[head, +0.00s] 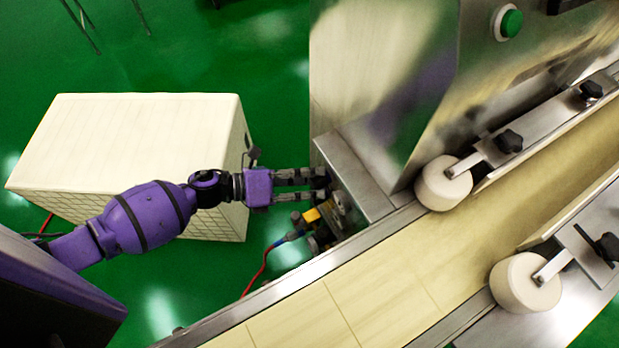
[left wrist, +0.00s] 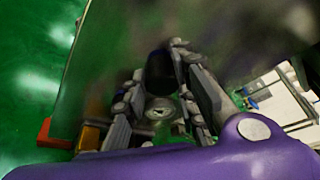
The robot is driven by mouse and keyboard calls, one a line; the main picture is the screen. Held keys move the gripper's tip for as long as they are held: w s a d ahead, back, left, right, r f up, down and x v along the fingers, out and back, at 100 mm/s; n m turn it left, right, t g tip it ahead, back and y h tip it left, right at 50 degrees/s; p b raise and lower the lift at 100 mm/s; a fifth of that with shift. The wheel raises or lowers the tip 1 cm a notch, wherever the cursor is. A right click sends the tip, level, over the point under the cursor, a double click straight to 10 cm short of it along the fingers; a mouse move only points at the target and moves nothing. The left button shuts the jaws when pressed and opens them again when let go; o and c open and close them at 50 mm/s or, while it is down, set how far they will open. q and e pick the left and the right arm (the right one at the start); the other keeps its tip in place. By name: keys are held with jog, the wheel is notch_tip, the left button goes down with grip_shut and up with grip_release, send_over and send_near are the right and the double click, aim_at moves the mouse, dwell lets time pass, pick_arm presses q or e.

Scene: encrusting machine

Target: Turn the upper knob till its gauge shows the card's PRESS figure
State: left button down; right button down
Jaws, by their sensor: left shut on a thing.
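My left gripper (head: 308,184) reaches in from the left, at the side of the steel machine, and is shut on a dark knob. In the left wrist view the fingers of my left gripper (left wrist: 160,85) stand on both sides of the black knob (left wrist: 160,70). A round metal part (left wrist: 158,108) shows between the fingers. In the head view the fingers hide most of the knob. A round gauge (head: 341,201) sits just right of the fingertips, seen edge-on, so its reading cannot be made out. The card is not seen. My right gripper is not in view.
A yellow fitting (head: 312,215) with blue and red hoses sits below the gripper. A conveyor (head: 375,300) with white rollers (head: 443,184) runs along the machine. A large cream box (head: 130,140) stands behind my arm. Green floor (head: 200,290) is open at lower left.

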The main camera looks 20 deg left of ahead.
pick_arm(q)
jog(key=m, duration=0.1)
jog(key=m+y+p, duration=0.2)
jog(key=shift+s+a+f+t, duration=0.15)
jog(key=shift+s+f+t, duration=0.1)
jog(key=shift+t, duration=0.15)
jog(key=shift+r+m+t+y+p, duration=0.1)
jog(key=shift+m+t+y+p, duration=0.25)
jog(key=shift+m, duration=0.45)
jog(key=shift+m+y, duration=0.35)
jog(key=shift+m, duration=0.05)
jog(key=shift+w+a+r+t, duration=0.1)
jog(key=shift+w+t, duration=0.05)
jog(key=shift+t, duration=0.1)
jog(key=c, duration=1.6)
grip_release()
jog(key=shift+w, duration=0.1)
jog(key=shift+o, duration=0.2)
jog(key=shift+r, duration=0.1)
